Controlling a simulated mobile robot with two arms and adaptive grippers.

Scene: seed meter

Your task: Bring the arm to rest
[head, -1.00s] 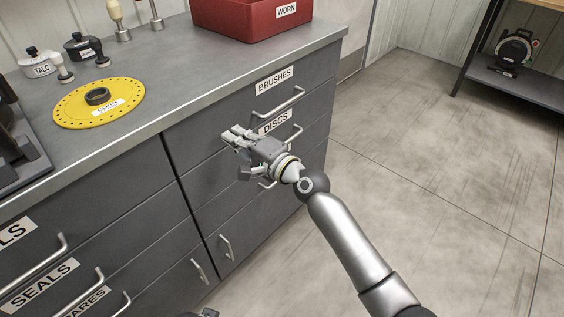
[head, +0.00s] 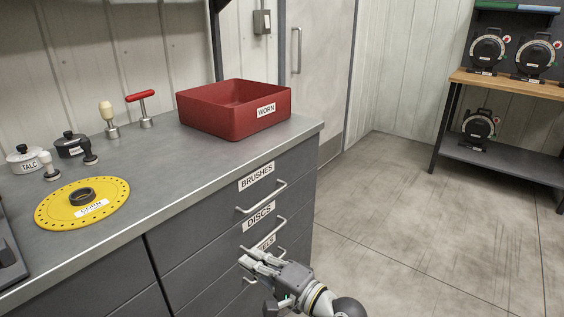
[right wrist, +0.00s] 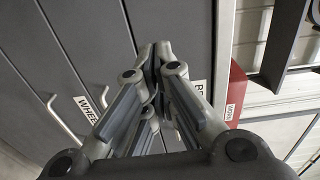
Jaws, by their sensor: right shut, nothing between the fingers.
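My right gripper (head: 262,262) is low in the head view, in front of the drawer fronts of the grey cabinet (head: 190,250). Its fingers are shut and hold nothing. It partly covers a lower drawer label and handle. In the right wrist view the fingertips (right wrist: 157,50) meet in front of the drawer fronts, apart from the handles as far as I can tell. My left gripper does not show in either view.
A red WORN bin (head: 222,118), a yellow disc (head: 110,192), lidded pots (head: 68,146) and small tools (head: 146,112) stand on the counter. The drawers look closed; their handles (head: 262,200) stick out. Floor (head: 400,240) to the right is clear. A shelf (head: 500,160) stands farther right.

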